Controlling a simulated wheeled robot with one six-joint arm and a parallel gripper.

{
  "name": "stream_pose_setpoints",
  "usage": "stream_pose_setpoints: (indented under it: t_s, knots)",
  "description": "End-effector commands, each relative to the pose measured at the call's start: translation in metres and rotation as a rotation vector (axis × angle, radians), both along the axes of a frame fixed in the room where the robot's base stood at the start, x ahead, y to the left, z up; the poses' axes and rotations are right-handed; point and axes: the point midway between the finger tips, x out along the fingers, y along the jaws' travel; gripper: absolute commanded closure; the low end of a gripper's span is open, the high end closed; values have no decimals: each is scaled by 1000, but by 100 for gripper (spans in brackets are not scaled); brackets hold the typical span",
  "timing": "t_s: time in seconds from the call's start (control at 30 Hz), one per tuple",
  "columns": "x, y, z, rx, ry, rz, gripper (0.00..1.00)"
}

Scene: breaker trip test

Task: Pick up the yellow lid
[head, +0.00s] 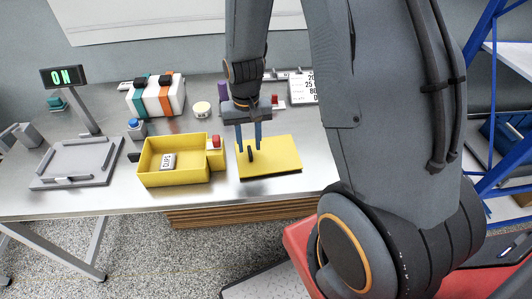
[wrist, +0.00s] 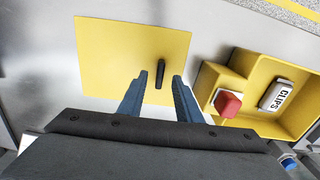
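The yellow lid (head: 275,158) is a flat square plate lying on the metal table, right of the yellow box. It has a small upright black handle (wrist: 160,74) near its middle. My gripper (head: 250,147) hangs over the lid with its two blue fingers pointing down. In the wrist view my gripper (wrist: 158,88) is open, with the fingers apart on either side of the handle. The handle stands between or just beyond the fingertips, and I cannot tell the exact height gap. Nothing is held.
The open yellow box (head: 180,181) with a white CLIPS pack (head: 168,161) and a red button (head: 216,142) stands just left of the lid. A grey tray (head: 76,163) and an ON display (head: 63,76) are further left. Orange, white and teal blocks (head: 155,95) stand behind.

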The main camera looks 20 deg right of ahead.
Motion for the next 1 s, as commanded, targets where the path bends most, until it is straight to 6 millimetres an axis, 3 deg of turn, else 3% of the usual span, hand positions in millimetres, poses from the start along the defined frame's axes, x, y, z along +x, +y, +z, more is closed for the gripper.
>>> stream_pose_setpoints:
  t_s: [0.2, 0.5, 0.7, 1.0]
  knots:
    - [-1, 0, -19, 0, 1, 0, 69]
    - [0, 0, -22, 0, 0, 0, 69]
    - [0, 0, -22, 0, 0, 0, 100]
    - [0, 0, -21, 0, -1, 0, 100]
